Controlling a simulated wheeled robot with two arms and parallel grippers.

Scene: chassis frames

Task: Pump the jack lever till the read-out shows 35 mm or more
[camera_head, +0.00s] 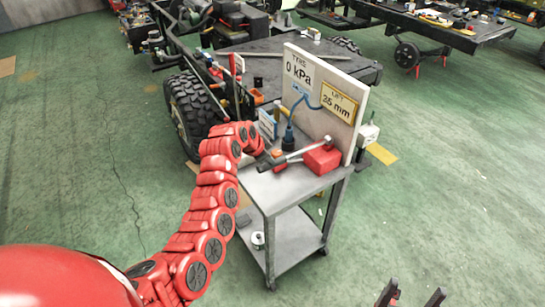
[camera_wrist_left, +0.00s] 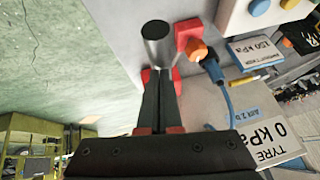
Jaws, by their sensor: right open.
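The jack stands on the grey cart top, with a red block (camera_head: 322,160) and a metal lever (camera_head: 308,150) running from upper right to lower left. The lever's thick grey end (camera_wrist_left: 157,45) shows at my fingertips in the left wrist view. My left gripper (camera_head: 278,162) is at the lever's lower left end, its fingers (camera_wrist_left: 157,88) close together around the lever; the contact is partly hidden. The yellow-framed read-out (camera_head: 339,102) on the white board appears to read 25 mm. My right gripper (camera_head: 411,296) is open and empty at the bottom edge, off the cart.
The white board (camera_head: 300,72) also shows TYRE 0 kPa. A blue hose (camera_head: 299,104) hangs before it. The grey cart (camera_head: 264,190) has a lower shelf. A vehicle chassis with a large tyre (camera_head: 190,108) stands behind. Green floor is free on both sides.

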